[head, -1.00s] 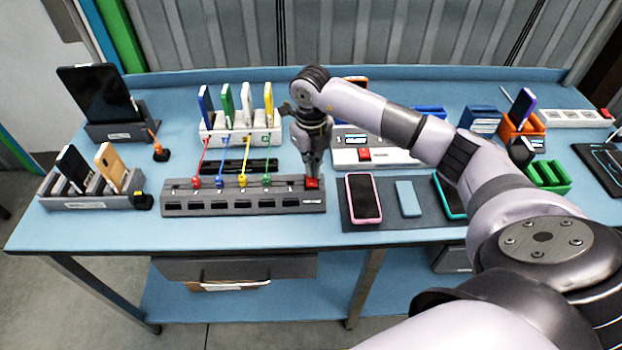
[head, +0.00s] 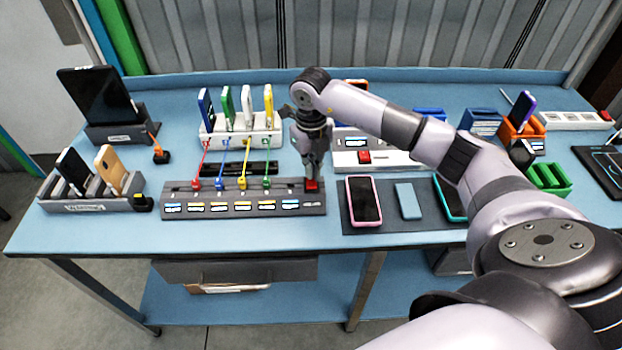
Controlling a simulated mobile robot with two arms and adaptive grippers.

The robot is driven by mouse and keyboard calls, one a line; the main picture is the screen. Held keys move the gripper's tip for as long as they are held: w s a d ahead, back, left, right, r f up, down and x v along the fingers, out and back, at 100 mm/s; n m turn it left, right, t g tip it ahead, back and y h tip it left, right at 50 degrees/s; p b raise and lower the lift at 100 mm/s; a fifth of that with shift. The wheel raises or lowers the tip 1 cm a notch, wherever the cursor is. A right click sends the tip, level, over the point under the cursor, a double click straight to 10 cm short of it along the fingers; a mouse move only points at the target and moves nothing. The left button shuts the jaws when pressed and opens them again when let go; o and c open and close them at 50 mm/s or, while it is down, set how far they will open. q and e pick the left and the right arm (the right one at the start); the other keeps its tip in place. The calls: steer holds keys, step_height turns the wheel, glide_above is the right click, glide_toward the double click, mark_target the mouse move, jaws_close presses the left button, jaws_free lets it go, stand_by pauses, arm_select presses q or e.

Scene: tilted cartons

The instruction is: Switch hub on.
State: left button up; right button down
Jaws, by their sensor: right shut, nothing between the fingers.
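The grey hub (head: 240,209) lies along the front of the blue table. Its row of small windows is lit in blue and orange. Several coloured plugs stand in its top, with red, blue, yellow and green cables. A red switch (head: 312,186) sits at its right end. My right gripper (head: 312,177) is shut and empty, pointing down with its fingertips at the red switch. Whether the tips still touch the switch is hard to tell. My left gripper is not in view.
Several phones stand in a white rack (head: 262,134) behind the hub. A white power strip (head: 386,158) with its own red switch is to the right. A dark mat (head: 386,218) with phones lies right of the hub. A phone holder (head: 90,204) stands at left.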

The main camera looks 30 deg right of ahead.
steer(key=shift+r+p, duration=1.65)
steer(key=shift+r, duration=1.35)
